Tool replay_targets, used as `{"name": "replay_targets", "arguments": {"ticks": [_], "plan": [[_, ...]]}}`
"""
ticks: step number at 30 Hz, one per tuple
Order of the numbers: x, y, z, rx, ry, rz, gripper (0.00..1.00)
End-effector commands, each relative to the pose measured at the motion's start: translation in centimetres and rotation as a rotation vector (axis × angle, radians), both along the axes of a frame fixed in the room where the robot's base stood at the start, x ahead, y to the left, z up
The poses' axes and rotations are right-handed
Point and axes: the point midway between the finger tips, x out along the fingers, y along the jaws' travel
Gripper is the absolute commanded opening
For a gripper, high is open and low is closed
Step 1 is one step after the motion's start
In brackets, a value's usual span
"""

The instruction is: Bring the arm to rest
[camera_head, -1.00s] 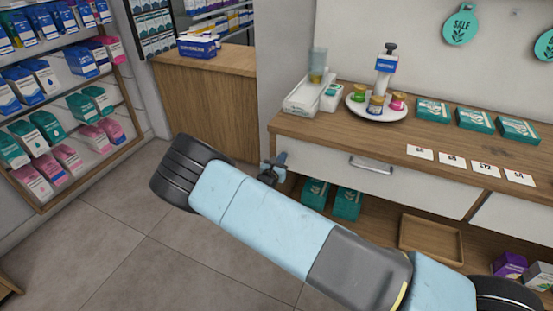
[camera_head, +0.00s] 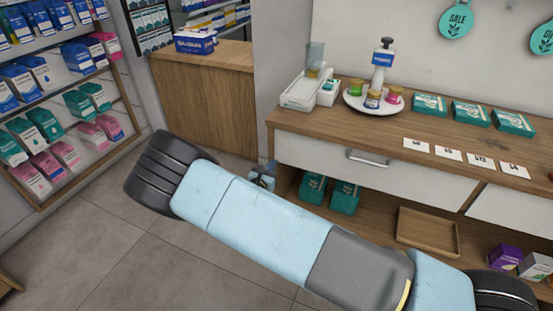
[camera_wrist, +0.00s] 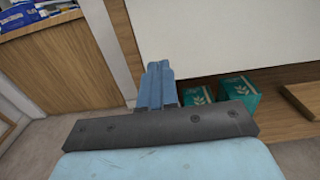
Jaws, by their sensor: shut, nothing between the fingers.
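My arm stretches across the lower middle of the head view, its pale blue links in front of the floor and the counter. My gripper (camera_head: 268,167) shows small just behind the arm, by the left end of the counter's lower shelf, partly hidden by the arm. In the wrist view my gripper (camera_wrist: 158,84) points away from the camera, fingers together and empty. It appears in front of the counter's white front panel, left of two teal boxes. I cannot tell how far it is from the panel.
The wooden counter (camera_head: 400,135) holds a white plate (camera_head: 352,103) of jars, a pump bottle (camera_head: 381,65), teal boxes and price cards. Teal boxes (camera_head: 345,197) and a wooden tray (camera_head: 427,232) lie on its lower shelf. Product shelves stand left; the tiled floor (camera_head: 110,240) is clear.

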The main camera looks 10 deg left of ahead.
Motion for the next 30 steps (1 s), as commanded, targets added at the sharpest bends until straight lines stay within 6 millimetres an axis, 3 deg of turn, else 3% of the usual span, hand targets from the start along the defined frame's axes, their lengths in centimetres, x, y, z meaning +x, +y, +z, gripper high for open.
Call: {"name": "replay_targets", "arguments": {"ticks": [3, 9, 20, 23, 30], "plan": [[-2.3, 0.4, 0.0, 0.0, 0.002, 0.002, 0.0], [-4.8, 0.8, -0.1, 0.0, 0.002, 0.001, 0.0], [-5.4, 0.5, 0.4, 0.014, 0.003, -0.016, 0.0], [-4.7, -0.7, 1.7, 0.054, 0.012, -0.071, 0.0], [-2.3, -6.7, 7.0, 0.242, 0.046, -0.31, 0.0]]}}
